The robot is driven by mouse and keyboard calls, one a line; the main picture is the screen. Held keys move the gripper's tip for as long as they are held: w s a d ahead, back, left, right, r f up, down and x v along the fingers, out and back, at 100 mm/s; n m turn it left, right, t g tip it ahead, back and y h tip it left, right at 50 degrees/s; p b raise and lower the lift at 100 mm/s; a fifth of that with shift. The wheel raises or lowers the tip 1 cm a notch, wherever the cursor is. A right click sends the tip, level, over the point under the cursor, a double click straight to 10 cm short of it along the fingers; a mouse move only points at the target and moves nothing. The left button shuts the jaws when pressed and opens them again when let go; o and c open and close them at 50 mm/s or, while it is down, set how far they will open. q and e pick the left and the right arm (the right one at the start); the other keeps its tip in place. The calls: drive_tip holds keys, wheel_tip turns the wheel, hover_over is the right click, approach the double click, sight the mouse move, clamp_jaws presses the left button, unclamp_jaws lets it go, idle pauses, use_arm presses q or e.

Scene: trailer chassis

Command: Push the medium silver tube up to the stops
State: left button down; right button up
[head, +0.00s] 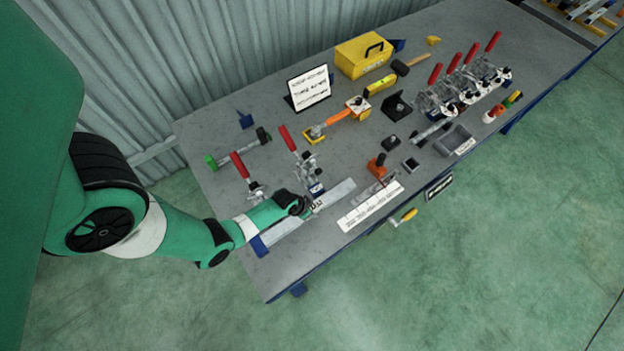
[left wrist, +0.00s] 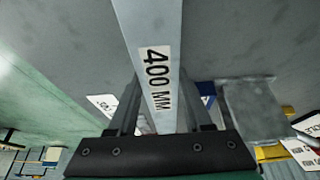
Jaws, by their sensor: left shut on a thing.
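A silver tube (head: 338,192) lies near the table's front left edge, running diagonally. In the left wrist view the tube (left wrist: 148,25) carries a white label reading 400 MM. My left gripper (head: 308,207) is at the tube beside its label. The wrist view shows the gripper's fingers (left wrist: 158,105) on both sides of the tube, shut on it. A blue piece (head: 259,245) sits at the lower left by a grey bar (head: 282,231) in line with the tube. I cannot tell which parts are the stops. My right gripper is not in view.
Two red-handled toggle clamps (head: 240,165) (head: 288,140) stand just behind the tube. A white ruler-like strip (head: 370,206) lies to its right. A clamp with an orange handle (head: 337,117), a sign (head: 308,88) and a yellow toolbox (head: 363,55) are farther back.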

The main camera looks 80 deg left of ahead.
use_arm(q)
drive_tip(key=shift+s+a+f, duration=0.1)
drive_tip(key=shift+s+a, duration=0.35)
drive_tip(key=shift+a, duration=0.2)
idle(0.4)
drive_tip(key=c, duration=0.8)
unclamp_jaws()
drive_tip(key=o, duration=0.5)
drive_tip(key=shift+s+a, duration=0.15)
drive_tip(key=shift+s, duration=0.05)
drive_tip(key=shift+o, duration=0.3)
drive_tip(key=shift+w, duration=0.1)
